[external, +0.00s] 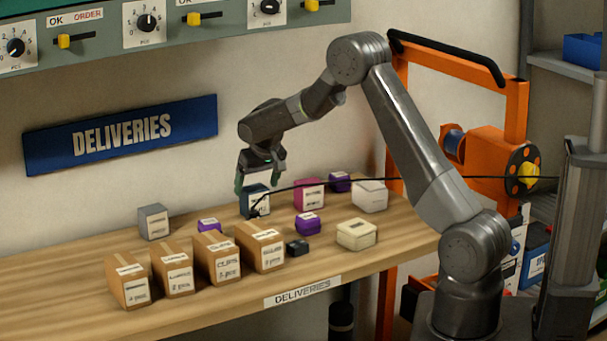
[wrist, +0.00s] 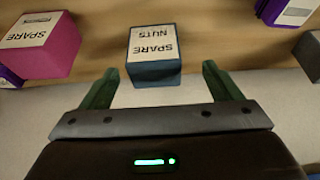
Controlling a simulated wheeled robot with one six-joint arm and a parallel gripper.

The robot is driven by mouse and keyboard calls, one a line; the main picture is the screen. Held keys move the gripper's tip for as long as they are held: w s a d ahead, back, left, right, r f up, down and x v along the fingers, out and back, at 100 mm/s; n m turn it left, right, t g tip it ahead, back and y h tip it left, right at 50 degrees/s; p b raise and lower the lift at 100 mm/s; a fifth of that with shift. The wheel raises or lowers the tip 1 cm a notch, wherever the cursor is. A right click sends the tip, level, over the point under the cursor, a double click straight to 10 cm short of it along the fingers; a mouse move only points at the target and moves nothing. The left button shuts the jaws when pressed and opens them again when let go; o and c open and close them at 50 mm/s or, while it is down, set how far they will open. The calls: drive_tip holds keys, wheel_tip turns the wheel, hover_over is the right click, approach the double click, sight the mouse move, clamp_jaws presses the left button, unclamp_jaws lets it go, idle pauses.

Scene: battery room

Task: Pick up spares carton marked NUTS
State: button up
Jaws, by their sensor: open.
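The spares carton marked NUTS is a dark teal-blue box with a white label (wrist: 152,55). It stands at the top middle of the wrist view, its label reading upside down. In the external view the same carton (external: 254,203) stands on the wooden bench, partly covered by my gripper (external: 256,181). In the wrist view my gripper (wrist: 160,80) has its two green fingers spread wide, with the carton showing between and beyond their tips. The gripper is open and empty. I cannot tell whether the fingers reach down beside the carton.
A pink SPARE carton (external: 308,195) stands to the right of the NUTS carton. A purple box (external: 209,226) and several brown cartons (external: 175,271) stand to the left and in front.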

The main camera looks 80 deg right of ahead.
sight(257, 189)
drive_tip(key=shift+w+d+f, duration=0.2)
drive_tip(key=shift+f, duration=0.45)
drive_tip(key=p+x, duration=0.1)
drive_tip(key=x, duration=0.1)
drive_tip(key=d+p+x, duration=0.1)
drive_tip(key=x, duration=0.1)
drive_tip(key=shift+s+r, duration=0.1)
drive_tip(key=shift+d+f, duration=0.1)
drive_tip(key=shift+f, duration=0.5)
drive_tip(key=shift+w, duration=0.2)
drive_tip(key=c, duration=1.2)
drive_tip(key=shift+r, duration=0.1)
